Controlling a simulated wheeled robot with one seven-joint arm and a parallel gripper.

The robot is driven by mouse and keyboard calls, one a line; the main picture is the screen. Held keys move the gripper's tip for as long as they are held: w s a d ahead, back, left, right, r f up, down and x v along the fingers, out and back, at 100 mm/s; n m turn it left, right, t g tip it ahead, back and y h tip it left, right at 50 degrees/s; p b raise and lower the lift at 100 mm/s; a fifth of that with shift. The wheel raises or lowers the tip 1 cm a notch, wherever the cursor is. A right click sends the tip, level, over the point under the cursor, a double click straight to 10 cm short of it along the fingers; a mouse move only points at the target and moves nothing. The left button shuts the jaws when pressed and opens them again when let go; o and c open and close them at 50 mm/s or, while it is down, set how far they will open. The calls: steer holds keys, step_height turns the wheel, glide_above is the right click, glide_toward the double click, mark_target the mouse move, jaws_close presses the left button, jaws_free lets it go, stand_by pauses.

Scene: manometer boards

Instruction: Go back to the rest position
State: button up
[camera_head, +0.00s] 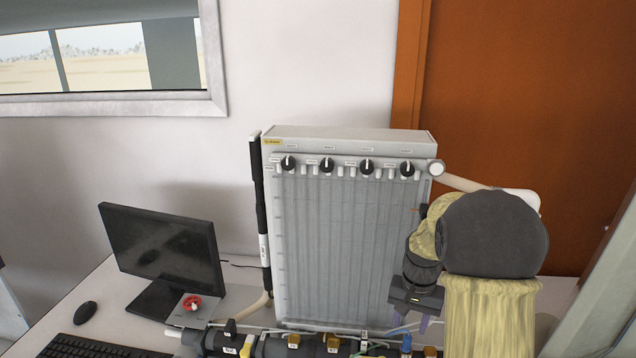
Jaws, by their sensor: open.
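My gripper (416,306) is at the lower right, in front of the lower right part of the manometer board (345,240). Its jaws point down and are open, with nothing seen between them. My arm, in a yellowish cover with a dark grey joint, comes in from the bottom right and hides the board's lower right corner. The board is a tall light grey panel with vertical tubes and a row of several black knobs (327,164) along its top. I cannot tell whether the gripper touches anything.
A dark horizontal pipe with several valves (293,341) runs below the board. A red knob (191,303) stands on a small box by the monitor (163,245). A keyboard (85,347) and mouse (85,312) lie on the left of the white table. An orange-brown door (540,90) is behind.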

steer(key=s+a+n+t, duration=0.1)
steer(key=s+a, duration=0.3)
steer(key=s, duration=0.4)
steer(key=s+a+n+t, duration=0.1)
steer(key=s+a+n, duration=0.3)
steer(key=s, duration=0.4)
steer(key=shift+a+r, duration=0.35)
steer(key=shift+a, duration=0.4)
steer(key=shift+s, duration=0.15)
